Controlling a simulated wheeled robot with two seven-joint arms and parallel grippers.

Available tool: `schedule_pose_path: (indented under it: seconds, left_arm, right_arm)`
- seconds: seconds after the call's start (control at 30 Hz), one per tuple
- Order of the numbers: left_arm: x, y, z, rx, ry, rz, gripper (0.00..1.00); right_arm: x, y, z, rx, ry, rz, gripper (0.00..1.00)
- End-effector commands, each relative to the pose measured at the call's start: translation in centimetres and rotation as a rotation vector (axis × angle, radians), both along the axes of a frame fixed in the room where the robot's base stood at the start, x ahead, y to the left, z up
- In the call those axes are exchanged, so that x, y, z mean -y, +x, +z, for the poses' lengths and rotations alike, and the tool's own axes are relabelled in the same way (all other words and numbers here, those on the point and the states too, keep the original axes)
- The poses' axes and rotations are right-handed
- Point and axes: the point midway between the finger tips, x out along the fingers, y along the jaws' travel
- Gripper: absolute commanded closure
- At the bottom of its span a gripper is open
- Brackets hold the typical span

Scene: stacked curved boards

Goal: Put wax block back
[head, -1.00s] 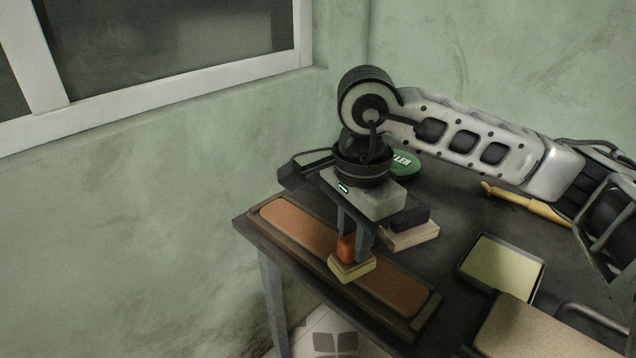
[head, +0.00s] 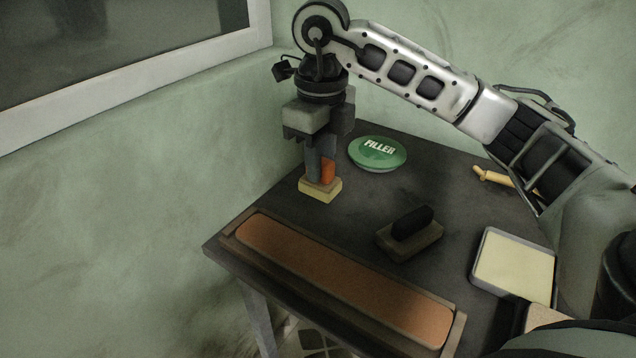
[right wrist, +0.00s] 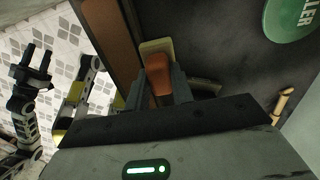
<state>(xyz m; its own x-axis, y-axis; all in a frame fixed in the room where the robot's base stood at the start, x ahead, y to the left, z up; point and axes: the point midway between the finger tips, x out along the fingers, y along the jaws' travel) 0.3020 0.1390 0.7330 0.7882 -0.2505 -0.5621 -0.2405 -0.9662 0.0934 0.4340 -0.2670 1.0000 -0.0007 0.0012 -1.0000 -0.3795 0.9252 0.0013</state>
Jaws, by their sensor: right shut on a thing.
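My right gripper (head: 320,172) is shut on the orange grip of a small block with a pale yellow base (head: 321,191), which I take to be the wax block. The base hangs out below the fingers, roughly level, over the back left of the dark table; I cannot tell whether it touches the tabletop. In the right wrist view the block's pale base (right wrist: 157,46) shows beyond the fingers (right wrist: 160,88), with the orange grip between them. My left gripper (right wrist: 35,66) shows only in the right wrist view, open and empty, away from the table.
A long brown board (head: 345,283) lies in a wooden frame along the front edge. A dark-handled block (head: 410,234), a green filler tin (head: 378,153), a pale-filled tray (head: 513,264) and a wooden-handled tool (head: 497,178) lie on the table (head: 350,222). Bare tabletop surrounds the held block.

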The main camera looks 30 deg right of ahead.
Motion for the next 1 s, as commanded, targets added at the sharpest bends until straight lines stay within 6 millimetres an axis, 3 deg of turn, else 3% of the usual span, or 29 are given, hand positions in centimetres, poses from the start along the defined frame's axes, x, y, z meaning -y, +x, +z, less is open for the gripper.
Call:
schedule_pose_path:
  seconds: [0.1, 0.33, 0.57, 0.77, 1.0]
  left_arm:
    - [0.0, 0.0, 0.4, 0.001, 0.003, 0.000, 0.55]
    - [-0.1, -0.1, 0.1, -0.008, 0.009, -0.001, 0.55]
    - [-0.1, -0.1, 0.1, -0.007, 0.012, -0.002, 0.55]
    - [-0.2, 0.0, 0.7, -0.003, 0.020, -0.003, 0.55]
    - [-0.2, 0.0, 0.4, -0.005, 0.024, -0.005, 0.55]
  right_arm:
    - [1.3, 2.0, -2.0, -0.005, 0.000, -0.002, 1.00]
    - [2.6, 4.3, -5.2, -0.001, 0.000, 0.001, 1.00]
    - [3.2, 5.2, -6.6, -0.001, 0.000, 0.001, 1.00]
    - [3.2, 5.0, -9.2, -0.001, -0.001, 0.004, 1.00]
    - [3.1, 5.1, -9.4, 0.003, -0.001, 0.004, 1.00]
